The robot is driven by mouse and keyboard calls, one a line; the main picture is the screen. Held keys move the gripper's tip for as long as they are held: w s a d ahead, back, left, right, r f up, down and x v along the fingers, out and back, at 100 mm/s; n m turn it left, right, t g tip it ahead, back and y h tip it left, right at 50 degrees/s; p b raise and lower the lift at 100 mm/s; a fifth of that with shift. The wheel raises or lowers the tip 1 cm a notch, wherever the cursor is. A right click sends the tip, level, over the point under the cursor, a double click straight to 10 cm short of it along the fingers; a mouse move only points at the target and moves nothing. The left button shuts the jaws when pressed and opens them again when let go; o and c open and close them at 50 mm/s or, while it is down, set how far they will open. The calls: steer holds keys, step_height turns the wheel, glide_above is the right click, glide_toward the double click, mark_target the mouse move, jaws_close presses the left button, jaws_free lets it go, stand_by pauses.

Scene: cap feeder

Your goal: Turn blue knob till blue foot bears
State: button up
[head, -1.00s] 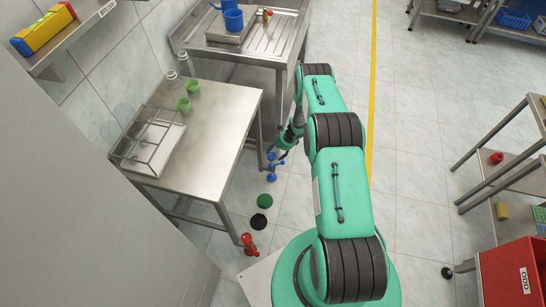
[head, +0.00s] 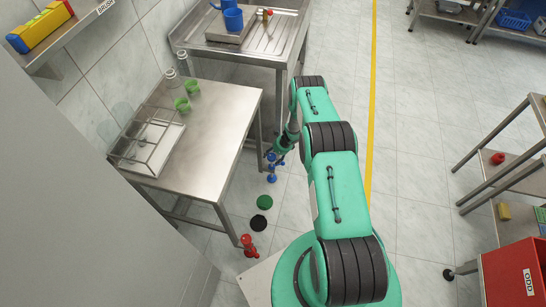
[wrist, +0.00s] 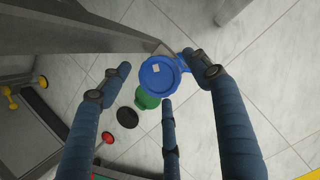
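The blue knob (wrist: 158,76) is a round blue disc with a small white mark, seen from above in the wrist view. It also shows low beside the steel table in the head view (head: 271,167). My gripper (wrist: 160,78) has its dark blue fingers spread around the knob. The left finger stands apart from the knob; the right fingertip is close to its edge, and I cannot tell whether it touches. The blue foot (head: 271,179) shows small at floor level; whether it meets the floor cannot be told.
A green disc (head: 264,202), a black disc (head: 258,222) and a red knob-like part (head: 247,242) lie in a row nearer my base. The steel table (head: 215,130) carries green cups (head: 182,104) and a wire rack. Open floor lies to the right of my arm.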

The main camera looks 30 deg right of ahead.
steer(key=c, duration=0.9)
steer(key=shift+c, duration=0.2)
steer(key=shift+m, duration=0.3)
steer(key=m, duration=0.2)
steer(key=m+t+h, duration=0.1)
steer(key=shift+a+m+h, duration=0.15)
steer(key=shift+m+h, duration=0.15)
steer(key=shift+m, duration=0.1)
steer(key=m, duration=0.2)
steer(key=m+h+b, duration=0.1)
steer(key=m, duration=0.1)
steer(key=shift+w+a+r+h+b, duration=0.1)
steer(key=shift+h+b, duration=0.2)
steer(key=m+h, duration=0.1)
steer(key=m, duration=0.2)
steer(key=m+h+b, duration=0.1)
steer(key=m, duration=0.2)
steer(key=shift+a+g, duration=0.2)
steer(key=shift+g, duration=0.1)
steer(key=m+g+h, duration=0.1)
steer(key=m, duration=0.2)
steer(key=shift+w+a+m, duration=0.1)
steer(key=shift+m, duration=0.2)
steer(key=shift+m+g+h, duration=0.4)
steer(key=shift+m, duration=0.8)
